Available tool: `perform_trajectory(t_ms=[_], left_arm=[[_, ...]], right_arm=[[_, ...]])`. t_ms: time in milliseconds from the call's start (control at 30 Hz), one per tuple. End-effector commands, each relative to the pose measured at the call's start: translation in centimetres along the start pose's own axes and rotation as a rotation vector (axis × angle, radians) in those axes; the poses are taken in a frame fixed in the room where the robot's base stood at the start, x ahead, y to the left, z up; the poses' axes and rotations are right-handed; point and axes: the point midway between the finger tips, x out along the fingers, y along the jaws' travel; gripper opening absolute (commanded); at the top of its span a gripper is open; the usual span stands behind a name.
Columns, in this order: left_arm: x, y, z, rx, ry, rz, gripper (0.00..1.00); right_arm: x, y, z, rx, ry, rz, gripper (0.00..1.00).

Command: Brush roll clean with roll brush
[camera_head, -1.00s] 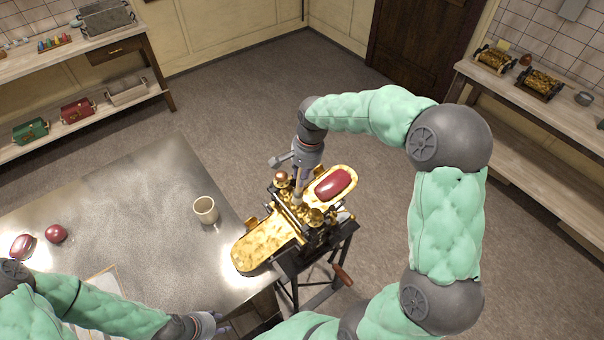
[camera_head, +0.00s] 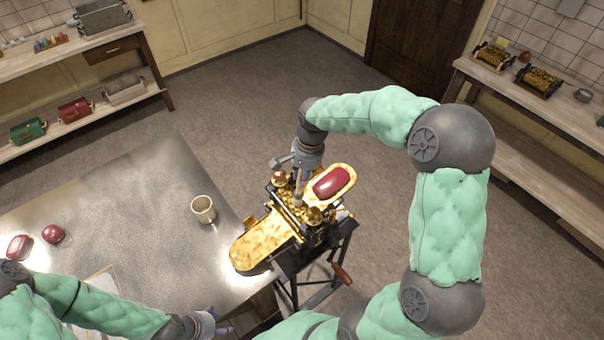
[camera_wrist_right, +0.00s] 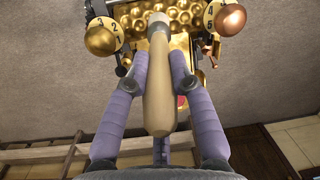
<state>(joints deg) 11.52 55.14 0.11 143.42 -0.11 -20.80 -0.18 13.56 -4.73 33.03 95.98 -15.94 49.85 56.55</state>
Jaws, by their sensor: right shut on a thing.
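The brass drop roller machine (camera_head: 262,238) stands at the right edge of the metal table on a dark stand, with a crank at its lower right. My right gripper (camera_head: 297,180) is over the machine, shut on the roll brush, whose pale wooden handle (camera_wrist_right: 158,85) lies between the fingers. The brush head (camera_wrist_right: 158,17) is at the roll; contact is hard to tell. My left gripper (camera_head: 222,325) is low at the table's front edge, its fingers mostly unclear.
A dark red oval piece (camera_head: 331,182) lies on the machine's far gold tray. A beige cup (camera_head: 203,209) stands on the metal table (camera_head: 130,190), with two red pieces (camera_head: 52,234) at left. Shelves with boxes and spare rolls (camera_head: 539,81) line the walls.

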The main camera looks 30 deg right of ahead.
Motion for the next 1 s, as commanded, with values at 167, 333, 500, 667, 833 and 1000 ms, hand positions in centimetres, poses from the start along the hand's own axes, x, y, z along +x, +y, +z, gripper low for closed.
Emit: perform_trajectory(t_ms=[167, 333, 500, 667, 833, 1000], left_arm=[[0.4, -0.3, 0.3, -0.012, -0.009, -0.002, 0.40], [0.4, -0.3, 0.3, -0.013, -0.009, -0.002, 0.40], [0.4, -0.3, 0.3, -0.012, -0.009, -0.002, 0.40], [0.3, -0.2, 0.3, -0.013, -0.010, -0.002, 0.40], [0.3, -0.2, 0.3, -0.013, -0.010, -0.002, 0.40], [0.3, -0.2, 0.4, -0.013, -0.010, -0.002, 0.40]], right_arm=[[-0.1, 1.0, 0.5, 0.001, 0.000, 0.000, 0.00], [-0.1, 1.7, 1.0, 0.000, 0.000, 0.000, 0.00], [-0.1, 1.6, 0.9, 0.000, 0.000, 0.000, 0.00], [0.0, 0.9, 0.6, -0.001, -0.001, 0.000, 0.00], [0.1, -0.1, 0.2, -0.001, 0.000, 0.000, 0.00], [0.3, -0.7, -0.1, -0.001, -0.001, 0.000, 0.00]])
